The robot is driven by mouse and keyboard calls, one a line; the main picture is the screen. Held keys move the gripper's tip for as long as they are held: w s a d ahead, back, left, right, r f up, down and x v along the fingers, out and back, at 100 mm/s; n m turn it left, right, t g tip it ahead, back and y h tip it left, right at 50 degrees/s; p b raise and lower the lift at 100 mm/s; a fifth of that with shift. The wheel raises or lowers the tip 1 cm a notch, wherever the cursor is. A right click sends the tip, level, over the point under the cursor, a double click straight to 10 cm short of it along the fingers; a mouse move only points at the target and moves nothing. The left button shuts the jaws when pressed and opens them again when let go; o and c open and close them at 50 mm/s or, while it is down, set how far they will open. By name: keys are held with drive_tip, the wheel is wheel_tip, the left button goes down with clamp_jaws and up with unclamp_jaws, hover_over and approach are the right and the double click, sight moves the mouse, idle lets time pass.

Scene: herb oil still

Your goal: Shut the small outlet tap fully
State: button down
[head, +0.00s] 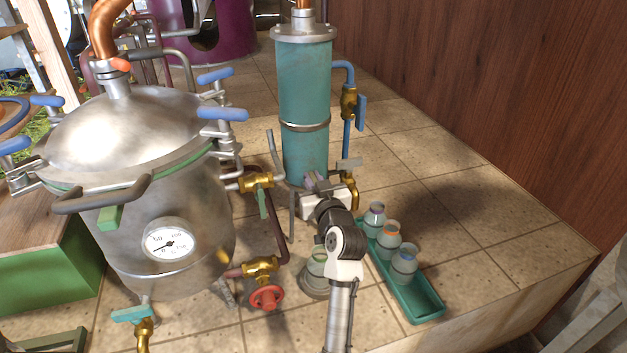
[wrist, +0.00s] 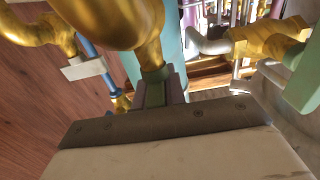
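The small outlet tap, which I take to be the brass tap (head: 349,190) with a grey lever (head: 349,164), is at the lower right of the teal cylinder (head: 304,95). My gripper (head: 319,181) is just left of it in the head view, apart from the lever. In the wrist view, a grey lever (wrist: 84,68) lies at the left, away from my fingers (wrist: 160,88). A large brass curve (wrist: 115,22) fills the top, close to the fingertips. My wrist and the gripper hide part of the tap's surroundings.
A steel still pot (head: 150,210) stands left, with a green-lever valve (head: 262,203) and a red handwheel valve (head: 266,298). A blue-lever valve (head: 361,112) is above the tap. A green tray (head: 428,305) with small bottles is right. The tiled top is clear farther right, before the wooden wall (head: 480,80).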

drive_tip(key=shift+h+p, duration=0.3)
drive_tip(key=shift+p, duration=0.2)
drive_tip(key=m+h+p, duration=0.2)
drive_tip(key=p, duration=0.1)
drive_tip(key=shift+r+t+h, duration=0.15)
drive_tip(key=shift+t+h, duration=0.15)
drive_tip(key=shift+h, duration=0.1)
drive_tip(key=shift+f+m+h+p, duration=0.2)
drive_tip(key=shift+m+h+p, duration=0.15)
drive_tip(key=shift+m+h, duration=1.25)
drive_tip(key=m+h+b, duration=0.1)
drive_tip(key=h+b, duration=0.1)
drive_tip(key=m+h+b, duration=0.1)
drive_tip(key=h+b, duration=0.1)
drive_tip(key=m+g+h+b, duration=0.1)
drive_tip(key=h+b, duration=0.1)
drive_tip(key=shift+d+f, duration=0.25)
drive_tip(key=shift+f, duration=0.05)
drive_tip(key=m+g+h+b, duration=0.1)
drive_tip(key=b, duration=0.1)
drive_tip(key=m+h+b, duration=0.1)
drive_tip(key=h, duration=0.1)
drive_tip(key=shift+d+r+g+b, duration=0.15)
drive_tip(key=shift+r+g+b, duration=0.05)
drive_tip(key=shift+g+b, duration=0.2)
drive_tip(key=shift+s+r+m+h, duration=0.1)
drive_tip(key=shift+m+h, duration=0.2)
drive_tip(key=c, duration=1.5)
unclamp_jaws()
drive_tip(key=shift+o, duration=0.2)
